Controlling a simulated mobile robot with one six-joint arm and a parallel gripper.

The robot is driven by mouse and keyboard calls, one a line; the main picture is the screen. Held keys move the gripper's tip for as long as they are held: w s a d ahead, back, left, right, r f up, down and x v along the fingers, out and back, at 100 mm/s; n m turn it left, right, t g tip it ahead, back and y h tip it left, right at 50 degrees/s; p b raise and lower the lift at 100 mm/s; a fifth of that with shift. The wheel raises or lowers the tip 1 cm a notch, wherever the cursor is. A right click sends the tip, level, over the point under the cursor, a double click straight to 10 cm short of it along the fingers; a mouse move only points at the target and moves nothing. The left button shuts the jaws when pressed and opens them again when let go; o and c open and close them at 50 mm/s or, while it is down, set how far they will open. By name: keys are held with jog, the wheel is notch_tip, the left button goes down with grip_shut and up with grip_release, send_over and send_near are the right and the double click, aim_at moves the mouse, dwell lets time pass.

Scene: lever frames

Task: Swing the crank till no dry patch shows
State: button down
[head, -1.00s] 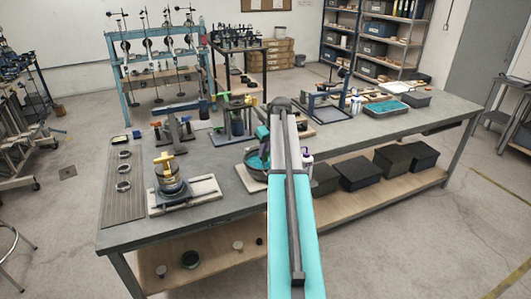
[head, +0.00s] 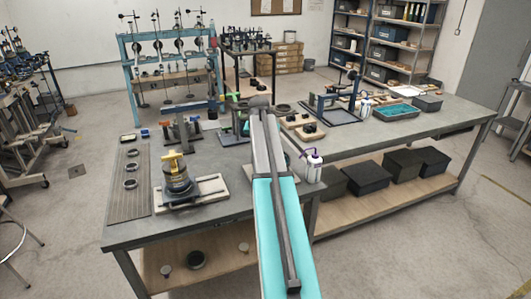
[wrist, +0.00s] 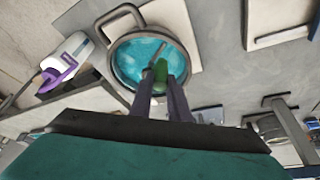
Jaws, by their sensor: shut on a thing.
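A round pan (wrist: 115,73) with a dark rim and a teal inside (wrist: 128,62) sits on a pale board in the wrist view. A thin brownish crank arm (wrist: 158,50) runs over the teal surface to a green handle (wrist: 160,72). My gripper (wrist: 164,84) is shut on the green handle, with a dark finger on each side. The teal shows lighter and darker areas; I cannot tell whether any is a dry patch. Part of the pan is behind my fingers. In the head view my arm covers the gripper and most of the pan.
A white bottle with a purple cap (head: 312,168) stands close right of my arm; it also shows in the wrist view (wrist: 66,64). A yellow-handled device (head: 177,182) stands left on the bench. A teal tray (head: 397,112) lies far right.

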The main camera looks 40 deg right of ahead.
jog(key=shift+w+a+m+g+b, duration=0.15)
jog(key=shift+w+m+g, duration=0.15)
jog(key=shift+m, duration=0.35)
jog(key=shift+w+m+g+b, duration=0.15)
jog(key=shift+w+m+g, duration=0.2)
jog(key=shift+m, duration=0.35)
jog(key=shift+w+a+m+g+b, duration=0.15)
jog(key=shift+w+m, duration=0.25)
jog(key=shift+m, duration=0.25)
jog(key=shift+d, duration=0.1)
jog(key=c, duration=1.7)
grip_release()
jog(key=shift+o, duration=0.2)
jog(key=shift+s, duration=0.1)
jog(key=shift+r+h, duration=0.15)
jog(key=shift+h, duration=0.15)
jog(key=shift+s+r, duration=0.1)
jog(key=shift+r, duration=0.35)
jog(key=b+v, duration=0.3)
jog(key=v, duration=0.9)
jog(key=shift+a+r, duration=0.25)
